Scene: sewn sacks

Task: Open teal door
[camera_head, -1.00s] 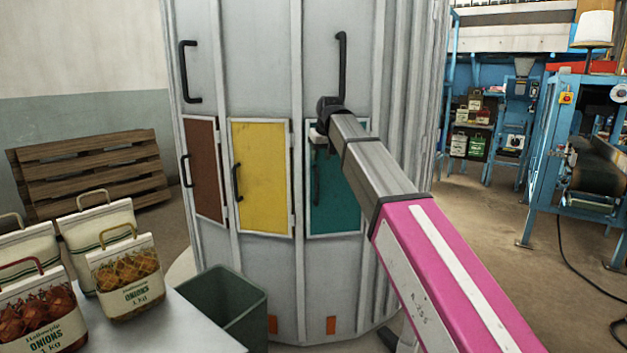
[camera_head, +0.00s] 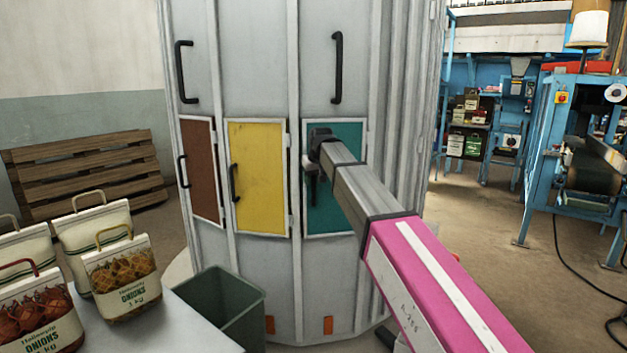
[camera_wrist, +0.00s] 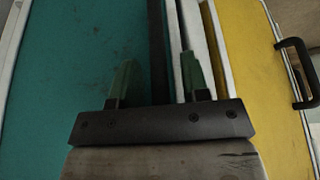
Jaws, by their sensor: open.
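The teal door (camera_head: 345,215) is shut flat in the grey cabinet, to the right of the yellow door. My gripper (camera_head: 312,175) is in front of its left part and hides most of its black handle. In the wrist view, the teal door (camera_wrist: 70,80) fills the left side. The vertical black handle (camera_wrist: 157,40) shows between the two green fingers of my gripper (camera_wrist: 157,62). The fingers are open, with a gap on each side of the bar. I cannot tell how deep the handle sits between them.
The yellow door (camera_head: 258,180) and brown door (camera_head: 202,170) are shut. The yellow door's handle (camera_wrist: 297,75) shows at right in the wrist view. A green bin (camera_head: 225,310) stands below, beside a table (camera_head: 185,330) with onion sacks (camera_head: 122,275).

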